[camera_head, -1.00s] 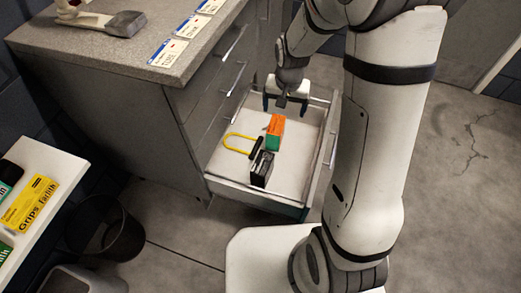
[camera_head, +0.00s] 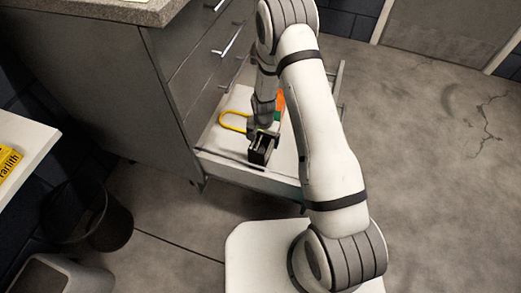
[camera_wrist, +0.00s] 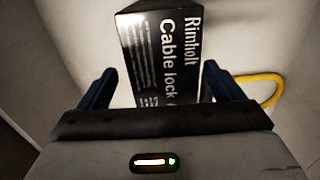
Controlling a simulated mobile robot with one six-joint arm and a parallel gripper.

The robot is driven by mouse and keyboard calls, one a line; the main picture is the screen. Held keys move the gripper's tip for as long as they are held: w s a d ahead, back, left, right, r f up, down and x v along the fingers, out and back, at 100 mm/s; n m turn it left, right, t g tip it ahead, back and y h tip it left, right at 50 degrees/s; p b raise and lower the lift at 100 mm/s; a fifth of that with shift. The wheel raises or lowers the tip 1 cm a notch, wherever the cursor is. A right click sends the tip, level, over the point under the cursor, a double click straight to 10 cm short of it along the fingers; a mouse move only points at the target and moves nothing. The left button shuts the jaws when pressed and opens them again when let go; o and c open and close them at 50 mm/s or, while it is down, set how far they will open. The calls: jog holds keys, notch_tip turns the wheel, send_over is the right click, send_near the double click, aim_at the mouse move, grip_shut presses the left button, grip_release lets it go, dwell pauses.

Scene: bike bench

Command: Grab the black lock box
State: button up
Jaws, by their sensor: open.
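The black lock box (camera_head: 261,150) lies in the open drawer, near its front. In the wrist view the black box (camera_wrist: 162,50) shows white lettering reading "Rimholt Cable lock". My gripper (camera_wrist: 155,85) is open, with one blue-black finger on each side of the box's near end. I cannot tell whether the fingers touch it. In the head view my gripper (camera_head: 263,132) is right over the box and hides part of it.
A yellow U-shaped lock (camera_head: 232,121) lies left of the box; its yellow loop (camera_wrist: 268,88) is beside the right finger. An orange and green box (camera_head: 281,101) is behind, partly hidden by my arm. The drawer's front wall (camera_head: 245,172) is close to the box.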

jog(key=f, duration=0.1)
jog(key=f+b, duration=0.1)
jog(key=f, duration=0.1)
jog(key=f+b, duration=0.1)
jog(key=f, duration=0.1)
jog(key=shift+w+a, duration=0.15)
jog(key=shift+a, duration=0.1)
jog(key=shift+r, duration=0.1)
jog(key=c, duration=1.4)
jog(key=shift+r, duration=0.1)
